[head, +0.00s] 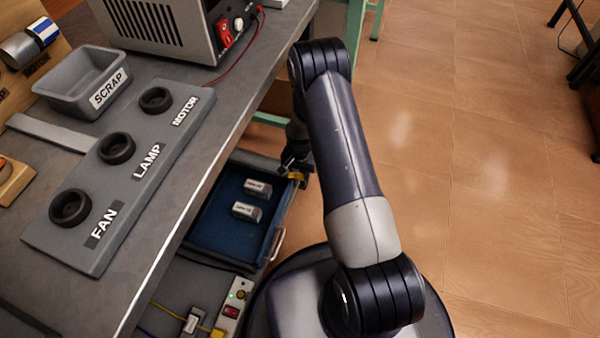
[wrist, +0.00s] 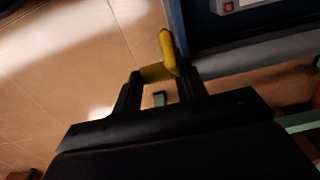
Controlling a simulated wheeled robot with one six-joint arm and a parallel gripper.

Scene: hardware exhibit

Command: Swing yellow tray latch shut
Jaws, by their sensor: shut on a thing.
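The yellow tray latch (wrist: 168,54) sits at the corner of the blue tray (head: 215,226) under the bench. In the wrist view it has an upright arm and a lower arm that runs left between my fingers. My gripper (wrist: 158,88) is shut on the latch's lower arm. In the head view my gripper (head: 294,168) is at the tray's far right corner, and only a bit of the latch (head: 299,177) shows beside it. Whether the latch is fully closed against the tray cannot be told.
Two small labelled blocks (head: 251,199) lie in the tray. A metal handle (head: 277,244) is on its right side. The bench (head: 160,250) overhangs on the left, with a socket panel (head: 105,175) and a scrap bin (head: 72,92). A power strip (head: 234,305) is below.

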